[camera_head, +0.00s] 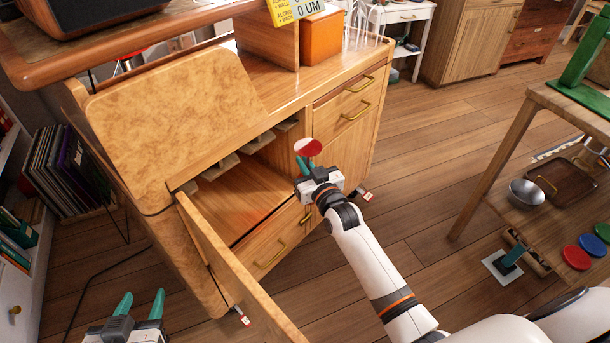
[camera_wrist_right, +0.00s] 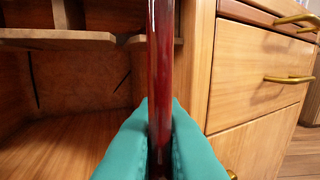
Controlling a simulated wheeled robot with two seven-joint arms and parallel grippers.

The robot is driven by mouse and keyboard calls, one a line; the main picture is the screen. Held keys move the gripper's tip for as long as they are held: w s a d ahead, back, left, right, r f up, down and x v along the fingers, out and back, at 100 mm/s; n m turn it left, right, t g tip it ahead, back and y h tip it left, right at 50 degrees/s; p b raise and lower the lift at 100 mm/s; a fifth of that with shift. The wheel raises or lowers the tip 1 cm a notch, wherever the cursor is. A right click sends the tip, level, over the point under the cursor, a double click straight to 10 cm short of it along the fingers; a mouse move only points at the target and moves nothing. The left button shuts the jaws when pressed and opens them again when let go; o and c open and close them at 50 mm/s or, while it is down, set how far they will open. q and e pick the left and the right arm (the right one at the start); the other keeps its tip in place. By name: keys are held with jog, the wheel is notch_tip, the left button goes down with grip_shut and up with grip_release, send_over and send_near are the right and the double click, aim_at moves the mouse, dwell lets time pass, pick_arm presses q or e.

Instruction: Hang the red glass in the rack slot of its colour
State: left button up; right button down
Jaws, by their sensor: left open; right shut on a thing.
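The red glass (camera_head: 308,147) shows its red and white round end above my right gripper (camera_head: 304,168) in the head view. My right gripper is shut on it at the front of the open cabinet. In the right wrist view its red stem (camera_wrist_right: 161,75) stands upright between the teal fingers (camera_wrist_right: 160,135). The rack (camera_head: 225,164) is a row of slats under the cabinet's top, seen also in the wrist view (camera_wrist_right: 55,38). The glass is in front of the rack, to its right. I cannot make out slot colours. My left gripper (camera_head: 138,306) is open and empty at lower left.
The cabinet's open door (camera_head: 232,270) juts out between my grippers. Drawers (camera_head: 346,108) flank the compartment on the right. A wooden table (camera_head: 518,150) stands at right, with open floor between.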

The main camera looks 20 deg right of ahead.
pick_arm(q)
jog(key=shift+r, duration=0.25)
pick_arm(e)
jog(key=shift+w, duration=0.1)
pick_arm(q)
jog(key=shift+s, duration=0.1)
pick_arm(e)
jog(key=shift+r+p, duration=0.1)
jog(key=shift+p, duration=0.4)
jog(key=shift+w+a, duration=0.1)
jog(key=shift+w, duration=0.2)
pick_arm(q)
notch_tip(320, 180, up, 6)
jog(key=w+d+t+h+b, duration=0.1)
jog(key=w+t+b, duration=0.1)
jog(key=t, duration=0.2)
jog(key=shift+d+t, duration=0.25)
jog(key=shift+t, duration=0.05)
pick_arm(e)
jog(key=w+a, duration=0.3)
jog(key=w, duration=0.2)
jog(key=shift+w, duration=0.3)
pick_arm(q)
jog(key=shift+f, duration=0.1)
